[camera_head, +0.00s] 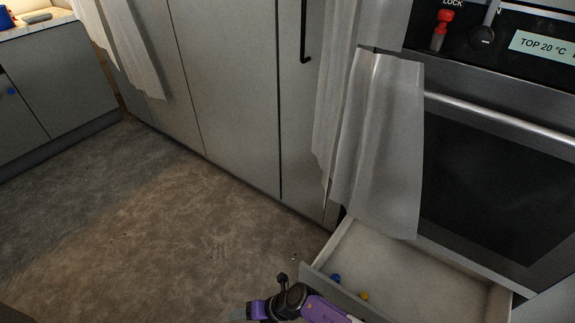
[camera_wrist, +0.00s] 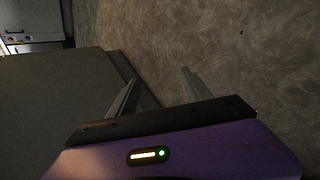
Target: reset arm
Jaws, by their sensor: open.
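My gripper shows in the wrist view (camera_wrist: 158,88) with its two fingers spread apart and nothing between them. Carpeted floor lies beyond the fingertips, and a grey flat surface lies to their left. In the head view my purple and black arm shows at the bottom edge, in front of the open drawer; the fingers cannot be made out clearly there.
Floor (camera_head: 170,225) at left is clear.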

